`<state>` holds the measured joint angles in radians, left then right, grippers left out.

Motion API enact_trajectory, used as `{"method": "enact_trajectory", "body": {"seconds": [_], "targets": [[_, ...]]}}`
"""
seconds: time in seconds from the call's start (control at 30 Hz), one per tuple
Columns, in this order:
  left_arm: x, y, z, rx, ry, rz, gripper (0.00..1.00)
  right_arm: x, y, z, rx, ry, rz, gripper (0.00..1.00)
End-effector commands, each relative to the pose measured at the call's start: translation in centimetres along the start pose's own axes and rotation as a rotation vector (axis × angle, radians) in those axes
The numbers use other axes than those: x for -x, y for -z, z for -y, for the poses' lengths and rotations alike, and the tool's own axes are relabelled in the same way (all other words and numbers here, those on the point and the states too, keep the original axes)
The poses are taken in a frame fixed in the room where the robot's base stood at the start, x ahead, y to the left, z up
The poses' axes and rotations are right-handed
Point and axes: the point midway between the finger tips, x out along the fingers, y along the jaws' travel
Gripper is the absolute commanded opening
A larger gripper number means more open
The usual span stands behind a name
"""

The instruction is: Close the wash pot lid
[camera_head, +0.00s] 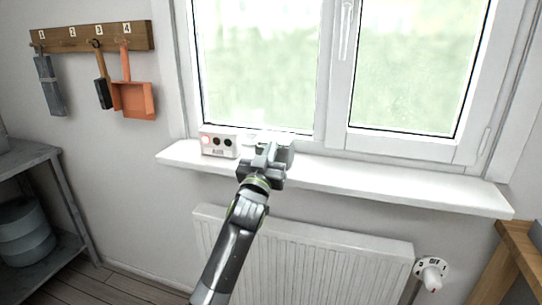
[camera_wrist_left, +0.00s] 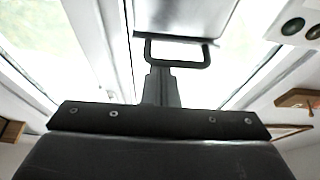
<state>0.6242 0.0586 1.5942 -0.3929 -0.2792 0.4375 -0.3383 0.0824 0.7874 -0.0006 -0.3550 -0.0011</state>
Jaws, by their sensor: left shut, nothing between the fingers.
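My left gripper (camera_head: 266,162) is shut and empty, just above the windowsill in the head view. It also shows in the wrist view (camera_wrist_left: 160,76), with its tips in front of or at the lower bar of a dark loop handle (camera_wrist_left: 203,56). I cannot tell whether they touch. The handle hangs from the edge of a pale grey panel (camera_wrist_left: 182,18), which looks like the wash pot's lid. In the head view, a pale grey part (camera_head: 287,156) shows behind the gripper. The gripper hides most of the pot, so the lid's angle is unclear. My right gripper is not in view.
A white box with round coloured spots (camera_head: 219,142) stands on the windowsill (camera_head: 400,183), left of my gripper. The sill is clear on the right. A radiator (camera_head: 330,260) is below. A rack (camera_head: 75,40) with hanging tools is at the left.

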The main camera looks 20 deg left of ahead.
Motion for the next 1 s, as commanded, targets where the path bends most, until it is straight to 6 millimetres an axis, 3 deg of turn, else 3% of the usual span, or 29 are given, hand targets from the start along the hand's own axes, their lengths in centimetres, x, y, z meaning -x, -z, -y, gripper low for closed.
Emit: {"method": "enact_trajectory", "body": {"seconds": [0.67, 0.83, 1.0], "targets": [[0.1, -0.7, 0.1, 0.001, 0.002, 0.012, 0.0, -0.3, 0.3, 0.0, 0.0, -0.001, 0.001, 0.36], [-0.4, 0.4, 0.1, 0.0, 0.001, 0.01, 0.0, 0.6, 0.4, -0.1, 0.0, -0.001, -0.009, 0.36], [-1.8, 2.9, 0.1, 0.002, -0.004, 0.004, 0.0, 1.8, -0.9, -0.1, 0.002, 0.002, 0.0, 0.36]]}}
